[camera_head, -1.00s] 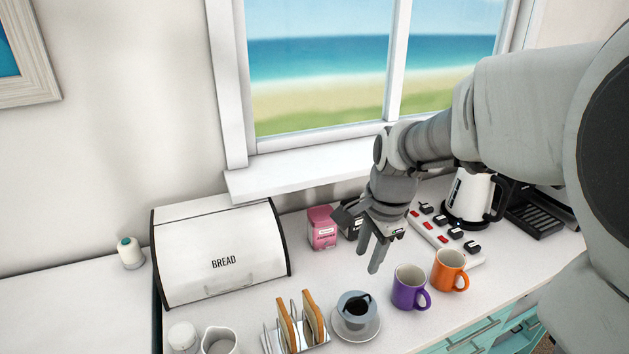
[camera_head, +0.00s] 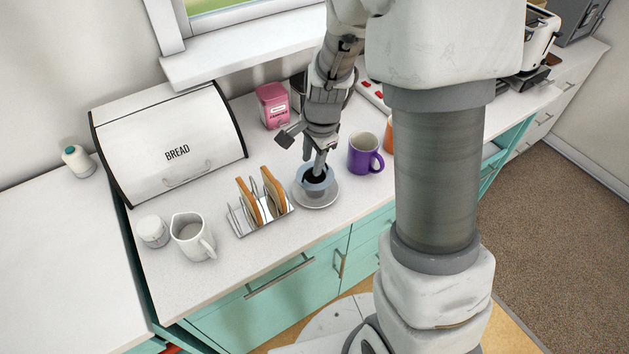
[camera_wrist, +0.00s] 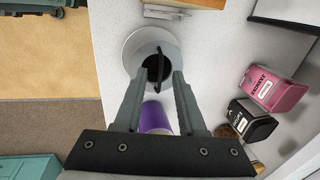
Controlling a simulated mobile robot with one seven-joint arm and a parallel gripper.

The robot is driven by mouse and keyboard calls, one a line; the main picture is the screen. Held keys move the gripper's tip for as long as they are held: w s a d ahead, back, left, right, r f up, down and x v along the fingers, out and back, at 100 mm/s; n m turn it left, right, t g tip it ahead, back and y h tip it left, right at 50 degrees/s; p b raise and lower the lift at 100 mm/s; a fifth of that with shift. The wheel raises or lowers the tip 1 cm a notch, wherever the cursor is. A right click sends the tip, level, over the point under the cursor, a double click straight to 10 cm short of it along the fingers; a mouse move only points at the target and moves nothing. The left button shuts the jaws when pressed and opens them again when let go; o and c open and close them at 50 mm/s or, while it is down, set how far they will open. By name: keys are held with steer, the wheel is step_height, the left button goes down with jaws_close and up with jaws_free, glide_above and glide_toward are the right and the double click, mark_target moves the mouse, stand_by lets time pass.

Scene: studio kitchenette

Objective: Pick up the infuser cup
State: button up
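The infuser cup is a grey-blue cup (camera_head: 316,190) with a dark inside and a black loop-shaped piece in it. It stands upright on a pale saucer (camera_head: 325,203). In the wrist view, the cup (camera_wrist: 146,55) lies just ahead of and between my fingertips, on the saucer (camera_wrist: 134,42). My gripper (camera_head: 318,168) points down right over the cup, with its fingertips at the rim in the head view. In the wrist view my gripper (camera_wrist: 159,76) is open, with a gap between its fingers. I cannot tell whether a finger touches the cup.
A toast rack (camera_head: 264,222) with toast stands close left of the saucer. A purple mug (camera_head: 362,157) is close right, and an orange mug (camera_head: 388,137) is partly hidden by my arm. A pink tin (camera_head: 273,107) and bread bin (camera_head: 170,145) stand behind. A jug (camera_head: 190,240) is front left.

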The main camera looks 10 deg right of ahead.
mark_target(311, 178)
steer(key=shift+w+a+f, duration=0.1)
steer(key=shift+w+f, duration=0.1)
steer(key=shift+f, duration=0.55)
steer(key=shift+w+f, duration=0.15)
steer(key=shift+f, duration=0.6)
jaws_close()
